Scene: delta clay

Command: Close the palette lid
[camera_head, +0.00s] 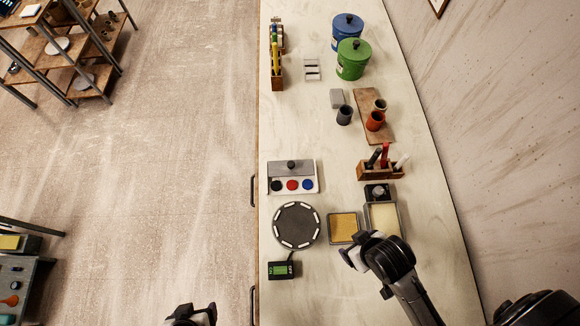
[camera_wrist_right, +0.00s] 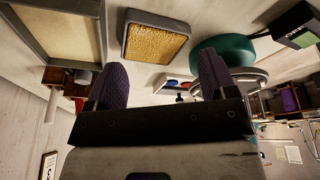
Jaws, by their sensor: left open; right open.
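The palette (camera_head: 299,190) is a pale box on the left part of the counter, with dark, red and blue paint wells showing along its front. Its grey lid (camera_head: 278,170) with a dark knob lies over the back part and leaves those wells uncovered. My right gripper (camera_head: 361,247) is open and empty near the sponge and cream trays, away from the palette. In the right wrist view its two fingers (camera_wrist_right: 165,85) are spread, and the palette (camera_wrist_right: 172,84) shows small between them. My left gripper (camera_head: 193,315) is open at the bottom edge, partly cut off, off the counter.
A sponge tray (camera_head: 343,228) and cream tray (camera_head: 382,218) lie to the right. A tool holder (camera_head: 380,170) stands farther back.

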